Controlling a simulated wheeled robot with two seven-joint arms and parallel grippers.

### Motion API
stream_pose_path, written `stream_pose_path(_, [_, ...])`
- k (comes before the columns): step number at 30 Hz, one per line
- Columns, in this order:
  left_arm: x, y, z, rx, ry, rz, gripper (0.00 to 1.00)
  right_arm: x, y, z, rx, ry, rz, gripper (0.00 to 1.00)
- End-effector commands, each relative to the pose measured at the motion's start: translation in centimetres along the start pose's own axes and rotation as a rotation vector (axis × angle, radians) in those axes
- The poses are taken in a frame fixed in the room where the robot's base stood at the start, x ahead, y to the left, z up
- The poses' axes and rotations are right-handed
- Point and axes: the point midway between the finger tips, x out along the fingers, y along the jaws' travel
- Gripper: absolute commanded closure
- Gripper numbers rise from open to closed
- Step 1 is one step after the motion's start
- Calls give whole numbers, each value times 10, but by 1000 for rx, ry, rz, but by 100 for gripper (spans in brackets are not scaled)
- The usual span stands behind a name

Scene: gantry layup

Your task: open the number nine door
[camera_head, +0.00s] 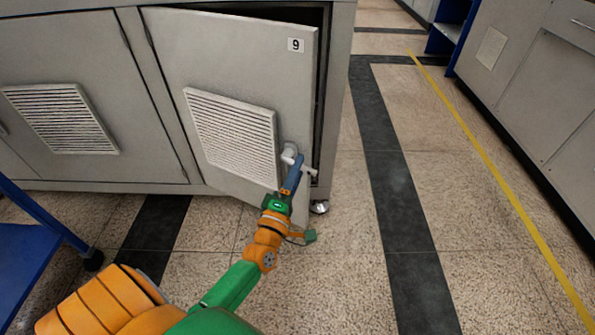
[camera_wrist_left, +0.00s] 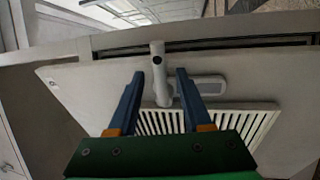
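The number nine door (camera_head: 225,55) is a grey cabinet door with a "9" label (camera_head: 296,45) near its top right corner. It stands partly open, with a dark gap along its top and right edge. Its white handle (camera_head: 291,153) is at the right side, beside the white vent grille (camera_head: 232,135). My left gripper (camera_head: 293,176) is at the handle. In the left wrist view, the blue fingers of my left gripper (camera_wrist_left: 160,76) are spread apart, with the white handle (camera_wrist_left: 158,57) between them and visible space on both sides. My right gripper is in neither view.
A closed grey door with a vent (camera_head: 62,118) is to the left on the same cabinet (camera_head: 342,60). A blue frame (camera_head: 30,240) stands at the lower left. Floor is free to the right, with a yellow line (camera_head: 490,165) before another grey cabinet (camera_head: 530,75).

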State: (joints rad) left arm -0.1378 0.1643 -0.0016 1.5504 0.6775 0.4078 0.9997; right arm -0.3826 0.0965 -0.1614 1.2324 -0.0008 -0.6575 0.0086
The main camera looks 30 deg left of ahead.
Motion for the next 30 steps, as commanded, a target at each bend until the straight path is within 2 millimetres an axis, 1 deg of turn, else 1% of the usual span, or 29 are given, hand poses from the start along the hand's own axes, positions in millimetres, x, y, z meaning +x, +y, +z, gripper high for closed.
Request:
stream_pose_path(5, [-1,0,0,0,-1,-2,50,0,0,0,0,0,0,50])
stream_pose_path(7, [-7,0,0,0,-1,-2,50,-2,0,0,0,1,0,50])
stream_pose_path(8, [-13,0,0,0,-2,-4,50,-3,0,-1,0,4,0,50])
stream_pose_path(12, [-44,0,0,1,-2,-6,50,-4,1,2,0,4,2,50])
stream_pose_path(16, [-65,0,0,0,-1,-4,50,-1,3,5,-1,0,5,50])
stream_pose_path(19, [-71,0,0,0,0,-1,50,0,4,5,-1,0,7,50])
stream_pose_path(24, [-71,0,0,0,0,0,50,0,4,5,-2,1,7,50])
stream_pose_path(25, [-71,0,0,0,0,0,53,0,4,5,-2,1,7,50])
stream_pose_path(26, [-71,0,0,1,-1,-1,61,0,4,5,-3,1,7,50])
stream_pose_path(27, [-71,0,2,6,-7,-2,72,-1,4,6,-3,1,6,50])
stream_pose_path(28, [-70,1,5,16,-18,-3,80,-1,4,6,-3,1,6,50])
stream_pose_path(29, [-70,1,10,31,-35,-8,88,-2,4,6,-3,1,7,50])
stream_pose_path(30, [-68,2,19,62,-67,-14,99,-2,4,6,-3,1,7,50])
